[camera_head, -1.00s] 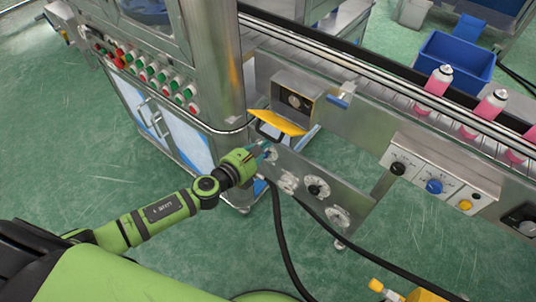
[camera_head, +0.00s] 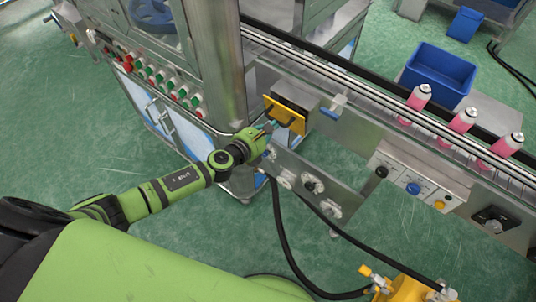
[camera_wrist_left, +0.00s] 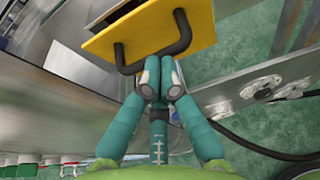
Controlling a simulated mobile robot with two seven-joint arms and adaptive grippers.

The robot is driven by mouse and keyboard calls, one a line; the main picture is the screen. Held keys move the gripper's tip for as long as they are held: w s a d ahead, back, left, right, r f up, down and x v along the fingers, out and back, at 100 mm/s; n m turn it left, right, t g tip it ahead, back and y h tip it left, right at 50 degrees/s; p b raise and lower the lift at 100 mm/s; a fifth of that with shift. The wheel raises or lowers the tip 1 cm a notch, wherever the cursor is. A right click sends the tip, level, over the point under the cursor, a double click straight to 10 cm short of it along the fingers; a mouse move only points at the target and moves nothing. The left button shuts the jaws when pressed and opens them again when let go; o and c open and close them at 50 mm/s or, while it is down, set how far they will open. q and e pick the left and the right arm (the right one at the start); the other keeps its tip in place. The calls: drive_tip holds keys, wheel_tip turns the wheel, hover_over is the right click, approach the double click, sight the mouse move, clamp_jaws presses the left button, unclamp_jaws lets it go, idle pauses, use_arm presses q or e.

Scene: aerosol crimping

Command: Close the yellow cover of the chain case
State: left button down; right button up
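The chain case (camera_head: 292,92) is a metal box on the side of the conveyor line. Its yellow cover (camera_head: 291,111) hangs at the box's front, close to upright, with a dark gap along its upper edge. The cover also fills the top of the left wrist view (camera_wrist_left: 195,20), with a black bar handle (camera_wrist_left: 128,66) on it. My left gripper (camera_head: 270,126) is at the cover's handle. In the left wrist view its teal fingers (camera_wrist_left: 161,62) are together and overlap the handle bar, with nothing visible between them. My right gripper is not in view.
A metal panel with knobs (camera_head: 312,186) lies right of my left gripper. A control box (camera_head: 415,184) is further right. Pink cans (camera_head: 462,121) stand on the conveyor behind. Black hoses run down to a yellow device (camera_head: 405,287). Green floor is open in front.

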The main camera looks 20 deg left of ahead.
sight(284, 111)
use_arm(q)
drive_tip(key=shift+w+d+r+p, duration=0.2)
drive_tip(key=shift+w+r+p, duration=0.15)
drive_tip(key=shift+w+r, duration=0.15)
drive_tip(key=shift+w+d+r+p, duration=0.2)
drive_tip(key=shift+w+r+p, duration=0.15)
drive_tip(key=shift+w, duration=0.15)
drive_tip(key=shift+r, duration=0.1)
drive_tip(key=shift+w+r, duration=0.1)
